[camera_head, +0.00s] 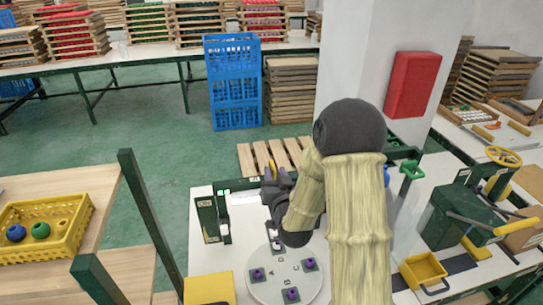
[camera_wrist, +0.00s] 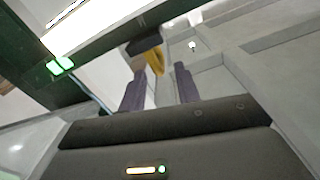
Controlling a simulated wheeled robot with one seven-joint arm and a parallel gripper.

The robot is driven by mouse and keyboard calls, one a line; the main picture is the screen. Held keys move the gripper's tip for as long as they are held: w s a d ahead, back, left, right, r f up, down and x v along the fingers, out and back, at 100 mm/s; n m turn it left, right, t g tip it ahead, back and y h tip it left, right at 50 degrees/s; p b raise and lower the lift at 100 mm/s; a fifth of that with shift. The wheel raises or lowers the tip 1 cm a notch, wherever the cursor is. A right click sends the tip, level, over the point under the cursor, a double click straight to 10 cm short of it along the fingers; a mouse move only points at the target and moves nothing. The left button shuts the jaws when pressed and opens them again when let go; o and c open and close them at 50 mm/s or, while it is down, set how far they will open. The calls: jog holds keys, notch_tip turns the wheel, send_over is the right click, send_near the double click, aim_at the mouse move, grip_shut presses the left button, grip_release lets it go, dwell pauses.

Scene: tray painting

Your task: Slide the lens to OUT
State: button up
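My gripper (camera_head: 274,178) is over the back of the white worktop, beside a dark frame (camera_head: 224,205) with green lights and a bright white strip. In the wrist view my gripper (camera_wrist: 160,75) has its two fingers apart. A yellow piece (camera_wrist: 155,58) with a dark top shows between and beyond the fingers; I cannot tell whether they touch it. The yellow piece also shows at the fingertips in the head view (camera_head: 272,167). It may be the lens's handle, but I see no clear lens and no readable OUT mark. My arm hides part of the station.
A round white plate (camera_head: 274,290) with lettered places and purple-centred pieces lies in front. A yellow block (camera_head: 208,288) is at front left, and a yellow basket of balls (camera_head: 44,228) is farther left. A white pillar (camera_head: 350,70) with a red box (camera_head: 413,84) stands behind my arm.

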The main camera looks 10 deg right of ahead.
jog(key=w+p, duration=0.1)
jog(key=w, duration=0.5)
jog(key=shift+w, duration=0.15)
jog(key=shift+c, duration=0.2)
grip_shut()
